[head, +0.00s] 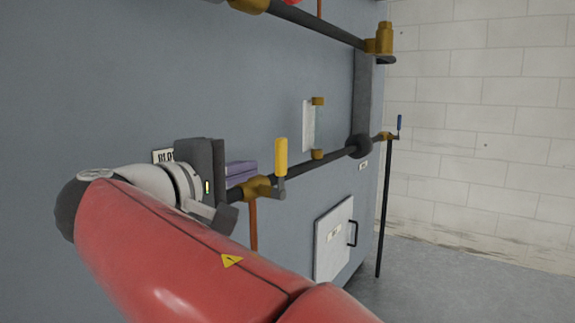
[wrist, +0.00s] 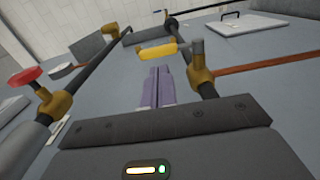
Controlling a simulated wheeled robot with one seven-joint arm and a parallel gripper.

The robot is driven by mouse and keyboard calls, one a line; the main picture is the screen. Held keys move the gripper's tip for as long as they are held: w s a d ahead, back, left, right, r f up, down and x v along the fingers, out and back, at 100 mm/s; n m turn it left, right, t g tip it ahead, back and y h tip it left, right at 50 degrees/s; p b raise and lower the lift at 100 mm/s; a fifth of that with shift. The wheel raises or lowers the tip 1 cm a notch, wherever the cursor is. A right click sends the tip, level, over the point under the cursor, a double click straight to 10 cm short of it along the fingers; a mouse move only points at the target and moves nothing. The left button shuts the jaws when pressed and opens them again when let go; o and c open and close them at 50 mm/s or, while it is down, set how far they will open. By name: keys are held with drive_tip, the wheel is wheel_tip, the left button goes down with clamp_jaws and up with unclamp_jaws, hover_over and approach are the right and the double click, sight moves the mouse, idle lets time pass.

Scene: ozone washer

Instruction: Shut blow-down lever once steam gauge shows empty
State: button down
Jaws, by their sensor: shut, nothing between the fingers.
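A lever with a yellow handle (head: 281,157) stands upright on a brass valve (head: 258,188) in the dark pipe across the grey machine. The yellow handle also shows in the wrist view (wrist: 158,51), just beyond my fingertips. My gripper (head: 256,170) is shut and empty, its purple fingers (wrist: 154,82) together and pointing at the handle. I see no clear contact. A label starting "BLO" (head: 163,156) is partly hidden behind my gripper. A white plate between brass fittings (head: 309,127) may be a gauge; I cannot read it.
A blue-handled valve (head: 400,123) sits at the pipe's right end above a dark vertical pipe. A white hatch with a black handle (head: 334,238) is lower right. In the wrist view, a red knob (wrist: 25,77) on a brass valve stands at left. The floor at right is clear.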

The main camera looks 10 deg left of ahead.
sight(279, 160)
drive_tip(key=x, duration=0.6)
drive_tip(key=shift+w+d, duration=0.1)
drive_tip(key=shift+w, duration=0.05)
